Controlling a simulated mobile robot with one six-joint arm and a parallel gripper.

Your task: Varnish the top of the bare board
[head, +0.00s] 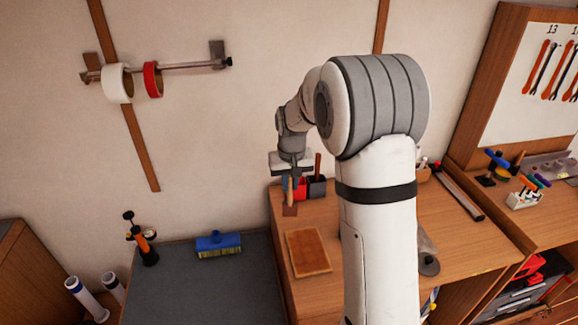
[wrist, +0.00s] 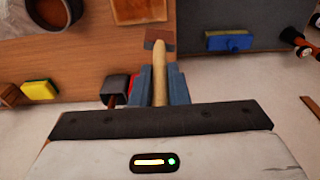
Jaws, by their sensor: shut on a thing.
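The board (head: 308,252), a flat orange-brown rectangle, lies near the left edge of the wooden worktop. It shows in part at the top of the wrist view (wrist: 140,10). My gripper (head: 291,178) is behind the board, near the worktop's back edge. It is shut on the pale wooden handle (wrist: 160,80) of a brush, between its blue-grey fingers. The brush's reddish-brown head (wrist: 159,40) points down and is apart from the board. I cannot tell whether the head touches the worktop. My arm hides part of the worktop in the head view.
A yellow-green sponge (wrist: 40,90) shows in the wrist view.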

